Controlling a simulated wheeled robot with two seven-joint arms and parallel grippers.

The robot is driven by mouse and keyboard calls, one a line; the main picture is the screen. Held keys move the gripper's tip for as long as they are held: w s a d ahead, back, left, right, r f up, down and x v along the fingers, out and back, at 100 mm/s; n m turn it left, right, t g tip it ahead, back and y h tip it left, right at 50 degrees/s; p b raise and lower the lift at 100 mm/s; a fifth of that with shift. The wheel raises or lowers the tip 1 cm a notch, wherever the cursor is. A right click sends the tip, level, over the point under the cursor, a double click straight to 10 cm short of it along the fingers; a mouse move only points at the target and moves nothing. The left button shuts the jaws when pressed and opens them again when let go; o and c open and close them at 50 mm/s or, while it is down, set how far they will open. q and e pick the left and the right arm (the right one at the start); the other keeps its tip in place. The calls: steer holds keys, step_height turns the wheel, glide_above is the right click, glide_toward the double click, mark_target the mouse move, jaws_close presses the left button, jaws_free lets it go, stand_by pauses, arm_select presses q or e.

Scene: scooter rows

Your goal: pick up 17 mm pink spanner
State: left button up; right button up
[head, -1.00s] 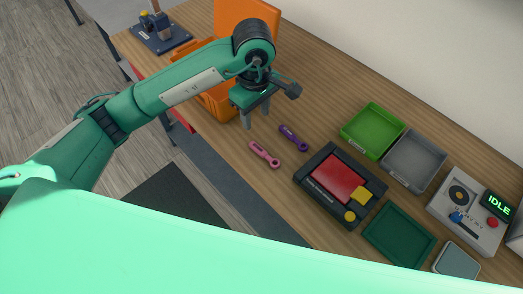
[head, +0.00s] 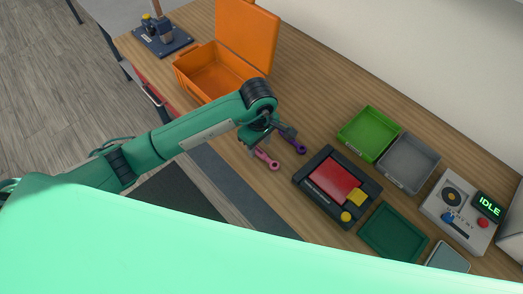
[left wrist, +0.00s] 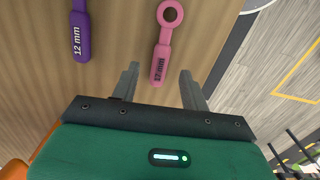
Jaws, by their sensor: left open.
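The pink spanner (head: 268,161) lies on the wooden bench near its front edge. In the left wrist view the pink spanner (left wrist: 162,56) has its ring end pointing away and its marked handle end between the finger lines; its size marking is hard to read. My left gripper (head: 257,147) is open above the handle end, with its fingers (left wrist: 160,72) either side of it and nothing held. A purple spanner (head: 292,139) lies beside it; in the left wrist view the purple spanner (left wrist: 80,35) reads 12 mm. My right gripper is not in view.
An open orange box (head: 205,78) stands behind the arm. To the right are a black tray with a red pad (head: 305,190), a green bin (head: 345,140), a grey bin (head: 388,172), a dark green tray (head: 372,240) and a tester marked IDLE (head: 437,208).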

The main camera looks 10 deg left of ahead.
arm_select(q)
steer(key=shift+f, duration=1.2)
jaws_close()
steer(key=shift+r, duration=0.15)
